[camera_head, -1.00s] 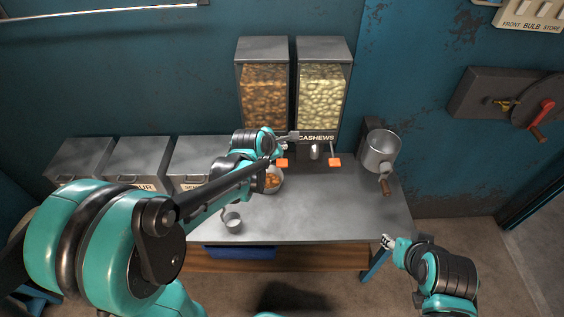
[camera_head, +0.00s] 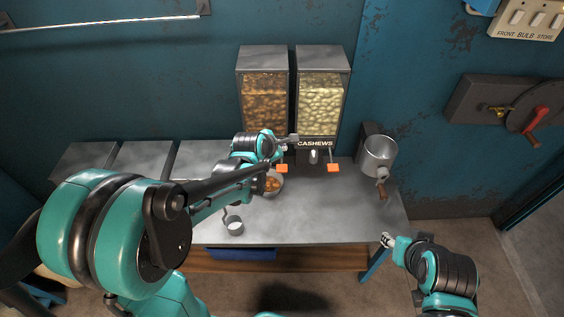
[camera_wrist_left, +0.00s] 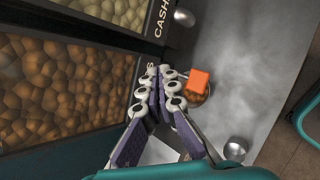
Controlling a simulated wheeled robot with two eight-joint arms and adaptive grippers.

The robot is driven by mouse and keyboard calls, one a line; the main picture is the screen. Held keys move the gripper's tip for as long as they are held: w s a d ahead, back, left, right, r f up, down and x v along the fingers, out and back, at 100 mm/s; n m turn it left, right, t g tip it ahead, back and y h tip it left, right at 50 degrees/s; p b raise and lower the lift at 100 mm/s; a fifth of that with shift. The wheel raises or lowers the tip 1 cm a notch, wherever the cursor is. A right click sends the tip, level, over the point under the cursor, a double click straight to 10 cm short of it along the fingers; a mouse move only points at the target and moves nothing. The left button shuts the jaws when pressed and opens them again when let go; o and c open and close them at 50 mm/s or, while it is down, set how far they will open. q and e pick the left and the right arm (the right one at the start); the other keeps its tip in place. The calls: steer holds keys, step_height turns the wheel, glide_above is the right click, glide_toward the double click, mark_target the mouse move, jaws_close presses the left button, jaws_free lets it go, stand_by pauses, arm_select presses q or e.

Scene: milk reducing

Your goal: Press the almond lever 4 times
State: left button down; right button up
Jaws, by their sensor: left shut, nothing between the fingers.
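The left dispenser (camera_head: 263,105), filled with brown almonds, stands at the back of the bench. Its lever ends in an orange pad (camera_head: 282,168), which also shows in the left wrist view (camera_wrist_left: 198,82). My left gripper (camera_head: 291,138) is shut and empty, beside the dispenser front and above the orange pad. In the left wrist view its fingertips (camera_wrist_left: 160,72) are together, apart from the pad in the picture. A bowl with some almonds (camera_head: 273,184) sits below, partly hidden by my left arm. My right gripper (camera_head: 387,240) is off the bench's right front; its jaws are too small to read.
The cashew dispenser (camera_head: 320,105) stands close on the right, with its own orange lever pad (camera_head: 334,168). A metal grinder pot (camera_head: 379,155) is at the bench's right end. A small metal cup (camera_head: 235,227) stands near the front. The bench's right front is clear.

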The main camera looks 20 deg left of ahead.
mark_target(281, 169)
arm_select(q)
steer(key=shift+r+p, duration=0.65)
steer(key=shift+r, duration=0.15)
arm_select(e)
step_height(281, 169, up, 2)
steer(key=shift+r, duration=0.25)
arm_select(q)
steer(key=shift+f, duration=0.1)
arm_select(e)
steer(key=shift+f, duration=0.1)
arm_select(q)
step_height(281, 169, down, 9)
steer(key=b, duration=0.7)
steer(key=shift+r, duration=0.2)
arm_select(e)
step_height(281, 169, down, 7)
arm_select(q)
steer(key=shift+f+b, duration=0.45)
steer(key=shift+b, duration=0.1)
arm_select(e)
steer(key=shift+f, duration=0.45)
